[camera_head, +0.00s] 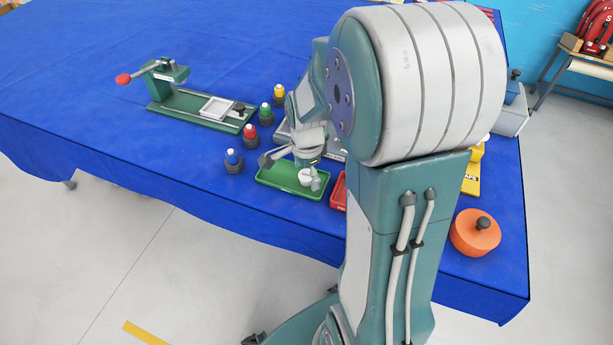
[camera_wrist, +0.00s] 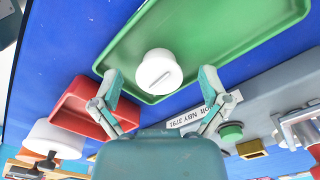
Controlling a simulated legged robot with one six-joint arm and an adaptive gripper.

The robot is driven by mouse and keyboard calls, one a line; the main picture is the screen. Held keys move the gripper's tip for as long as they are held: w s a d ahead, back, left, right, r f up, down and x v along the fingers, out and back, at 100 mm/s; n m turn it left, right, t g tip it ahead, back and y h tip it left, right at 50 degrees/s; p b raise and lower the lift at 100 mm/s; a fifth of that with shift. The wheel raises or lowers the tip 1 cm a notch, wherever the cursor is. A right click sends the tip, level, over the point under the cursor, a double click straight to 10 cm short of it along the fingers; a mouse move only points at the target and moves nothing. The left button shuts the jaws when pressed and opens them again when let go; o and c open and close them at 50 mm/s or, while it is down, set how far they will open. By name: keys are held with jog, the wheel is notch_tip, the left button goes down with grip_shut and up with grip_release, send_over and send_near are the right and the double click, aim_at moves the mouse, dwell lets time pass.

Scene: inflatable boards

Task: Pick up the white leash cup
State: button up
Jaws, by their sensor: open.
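The white leash cup (camera_wrist: 158,73) is a short round white piece with a slot across its top. In the head view the cup (camera_head: 305,177) shows at the right part of the green tray (camera_head: 279,178), partly covered by my gripper. My gripper (camera_head: 292,170) is open above the tray. In the wrist view my gripper (camera_wrist: 161,90) has its two fingers spread on either side of the cup, with an empty gap between them. I cannot tell the exact height of the fingertips above the tray.
A red tray (camera_wrist: 75,110) sits close beside the green one. A green clamp fixture (camera_head: 180,98) stands at left. An orange round piece (camera_head: 474,233) lies at right. The blue table (camera_head: 110,100) has free room at left.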

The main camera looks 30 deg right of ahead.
jog(key=shift+f, duration=0.15)
jog(key=c, duration=0.9)
jog(key=shift+c, duration=0.2)
